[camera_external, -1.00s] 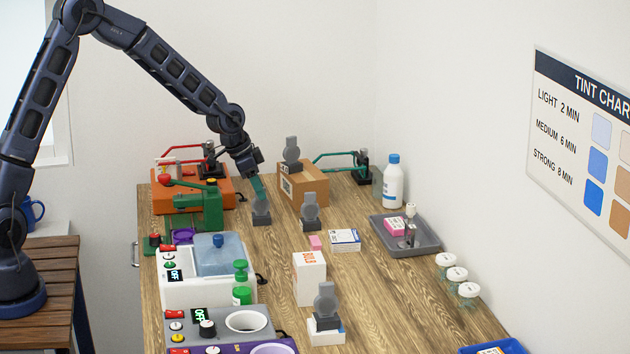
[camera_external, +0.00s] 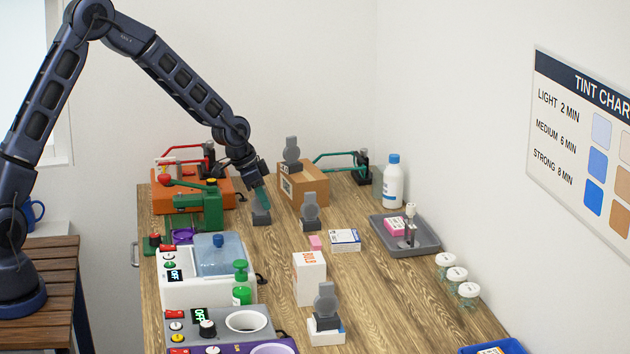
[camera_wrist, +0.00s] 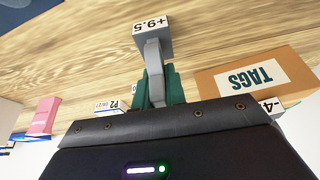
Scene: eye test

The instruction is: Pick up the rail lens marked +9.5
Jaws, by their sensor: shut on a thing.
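In the wrist view the teal fingers of my gripper (camera_wrist: 159,85) are shut on the lens's upright part. The base appears to rest on the wooden table; I see no clear gap under it.
Another grey lens (camera_external: 310,207) stands close on the right. One lens (camera_external: 292,149) sits on the cardboard box (camera_external: 312,185), another (camera_external: 326,300) on a low white box. A green device (camera_external: 212,207) stands close on the left. Bare table (camera_external: 280,245) lies in front.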

